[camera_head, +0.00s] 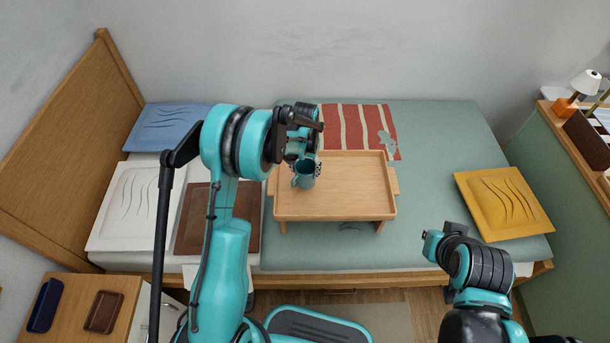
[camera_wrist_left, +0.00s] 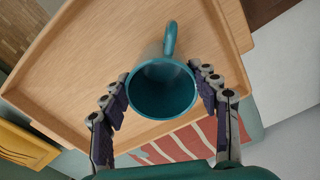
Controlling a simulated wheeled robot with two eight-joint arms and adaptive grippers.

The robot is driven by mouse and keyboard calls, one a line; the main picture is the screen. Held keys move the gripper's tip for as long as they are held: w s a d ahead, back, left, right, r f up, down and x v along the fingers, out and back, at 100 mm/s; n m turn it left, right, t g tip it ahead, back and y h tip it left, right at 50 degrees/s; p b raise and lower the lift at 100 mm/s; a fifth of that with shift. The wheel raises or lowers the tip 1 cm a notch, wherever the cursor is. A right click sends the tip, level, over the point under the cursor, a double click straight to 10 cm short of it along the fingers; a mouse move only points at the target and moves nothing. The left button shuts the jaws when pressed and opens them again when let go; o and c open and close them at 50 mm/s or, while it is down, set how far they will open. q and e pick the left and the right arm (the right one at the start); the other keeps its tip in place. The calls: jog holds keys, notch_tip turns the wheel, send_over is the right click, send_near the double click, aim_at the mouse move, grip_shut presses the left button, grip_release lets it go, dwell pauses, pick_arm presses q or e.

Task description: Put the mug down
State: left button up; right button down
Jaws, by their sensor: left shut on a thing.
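The teal mug (camera_head: 305,175) is at the left part of the wooden bed tray (camera_head: 350,207). My left gripper (camera_head: 307,160) reaches it from behind and is shut on it. In the left wrist view the mug (camera_wrist_left: 162,90) sits between the two fingers (camera_wrist_left: 162,97), with its opening toward the camera and its handle pointing away. The tray (camera_wrist_left: 75,65) lies under it in that view. I cannot tell whether the mug's base touches the tray. My right gripper (camera_head: 436,243) is at the lower right, away from the tray; its finger opening is not clear.
The tray stands on a bed with a green cover (camera_head: 425,180). A red striped cloth (camera_head: 355,125) lies behind it. A yellow cushion (camera_head: 503,203) lies at right; blue (camera_head: 170,127), white (camera_head: 130,205) and brown (camera_head: 240,235) cushions lie at left. Most of the tray is clear.

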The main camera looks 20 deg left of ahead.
pick_arm(q)
jog(key=shift+o, duration=0.2)
jog(key=shift+f+b, duration=0.3)
jog(key=shift+f, duration=0.9)
jog(key=shift+c, duration=0.2)
jog(key=shift+f, duration=0.2)
jog(key=o, duration=1.4)
jog(key=shift+r, duration=0.1)
